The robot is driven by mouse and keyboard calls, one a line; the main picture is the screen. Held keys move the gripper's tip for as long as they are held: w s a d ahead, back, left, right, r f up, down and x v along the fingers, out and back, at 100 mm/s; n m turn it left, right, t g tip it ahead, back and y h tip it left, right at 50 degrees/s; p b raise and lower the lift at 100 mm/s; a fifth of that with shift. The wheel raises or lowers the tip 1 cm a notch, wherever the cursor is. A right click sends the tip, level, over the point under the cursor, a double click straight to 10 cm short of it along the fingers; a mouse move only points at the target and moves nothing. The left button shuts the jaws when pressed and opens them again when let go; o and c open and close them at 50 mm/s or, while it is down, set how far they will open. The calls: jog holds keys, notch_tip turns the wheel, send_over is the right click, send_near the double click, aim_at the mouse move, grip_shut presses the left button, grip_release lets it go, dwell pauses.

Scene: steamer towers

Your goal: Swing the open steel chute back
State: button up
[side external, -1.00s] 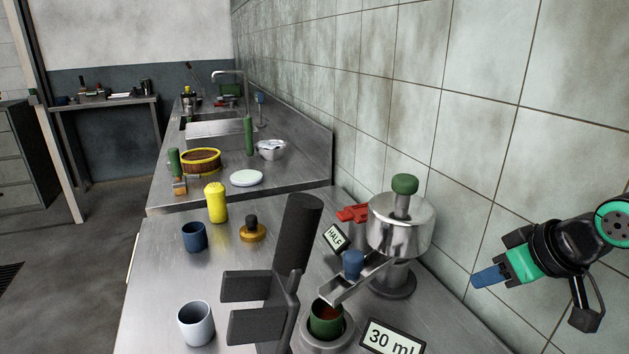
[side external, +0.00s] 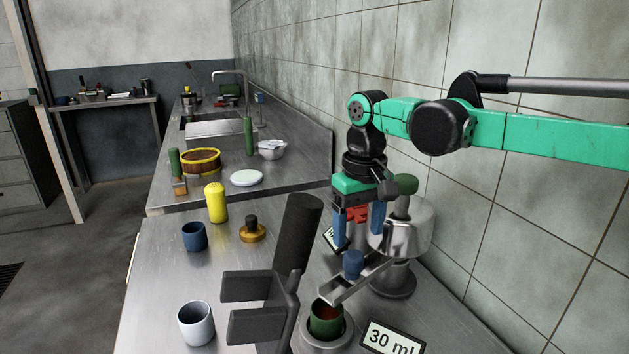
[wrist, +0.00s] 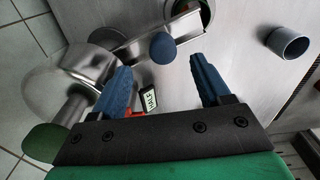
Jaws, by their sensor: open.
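The steel chute (side external: 343,288) reaches out from the steel vessel (side external: 415,235) on the right, with its outer end over a green cup (side external: 326,320) holding something reddish-brown. A blue knob (side external: 352,265) stands up from the chute. My gripper (side external: 358,229) is open and empty, pointing down a little above the knob. In the wrist view the knob (wrist: 163,47) lies between and beyond the blue fingertips, apart from both, and the chute (wrist: 130,48) runs behind it. My fingers partly hide the vessel and the "HALF" sign (side external: 327,238).
A red handle (side external: 357,214) sits close behind my fingers. The "30 ml" sign (side external: 393,338) stands in front of the vessel. A dark upright stand (side external: 297,235) is left of the chute. A white cup (side external: 196,323), blue cup (side external: 194,237) and yellow shaker (side external: 215,203) stand farther left.

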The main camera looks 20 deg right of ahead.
aim_at(355, 254)
jog(key=shift+w+a+f, duration=0.15)
jog(key=shift+a+f, duration=0.05)
jog(key=shift+f, duration=2.8)
grip_shut()
